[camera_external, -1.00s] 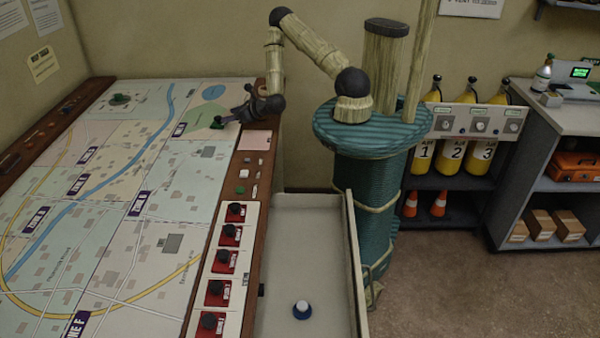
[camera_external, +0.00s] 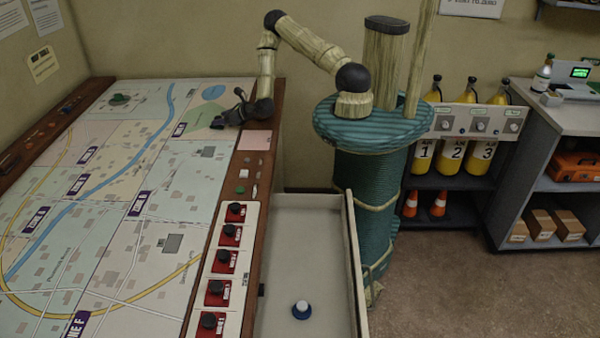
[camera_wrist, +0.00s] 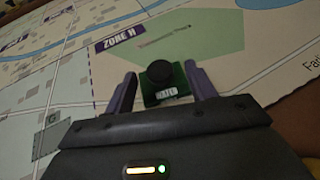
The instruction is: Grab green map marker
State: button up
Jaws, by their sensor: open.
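The green map marker (camera_wrist: 176,86) has a square green base, a round black knob and a small white label. In the wrist view it stands on the map board (camera_wrist: 243,75), just below the Zone H label, between the two fingers of my gripper (camera_wrist: 160,90). The fingers are apart, with one on each side of the marker; a gap shows at the right, and contact at the left is hard to judge. In the external view my gripper (camera_external: 228,113) is low over the far right part of the map, and it hides the marker there.
Several red markers with black knobs (camera_external: 225,261) line the board's right edge. The middle of the map is clear of tall things.

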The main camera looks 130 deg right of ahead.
jog(key=shift+c, duration=0.3)
jog(key=c, duration=1)
jog(key=shift+r, duration=0.15)
jog(key=shift+c, duration=0.2)
notch_tip(320, 180, up, 10)
jog(key=shift+b, duration=0.3)
